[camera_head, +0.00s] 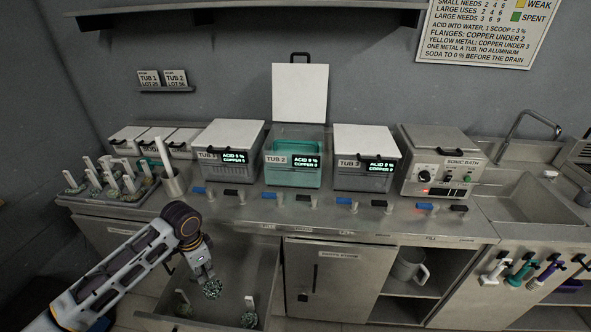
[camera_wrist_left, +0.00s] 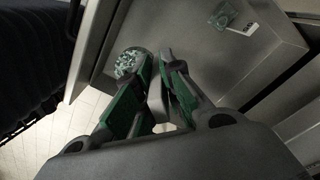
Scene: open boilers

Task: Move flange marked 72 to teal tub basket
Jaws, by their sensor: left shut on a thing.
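My left gripper (camera_head: 206,273) is over the open drawer and shut on a corroded, speckled grey-green flange (camera_head: 213,289). In the left wrist view the flange (camera_wrist_left: 130,62) shows beside the fingertips (camera_wrist_left: 160,62), with a pale tag between the green finger pads. No number on it can be read, so I cannot tell if it is the one marked 72. The teal tub (camera_head: 292,177) stands on the counter at the back middle, its white lid (camera_head: 300,93) raised upright. My right gripper is out of view.
The open drawer (camera_head: 262,285) holds two more tagged flanges, one at left (camera_head: 182,306) and one at right (camera_head: 249,318). Closed tubs flank the teal one, left (camera_head: 228,140) and right (camera_head: 366,143). A tray (camera_head: 115,200) of tagged parts sits at counter left. Blue and black switches line the counter front.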

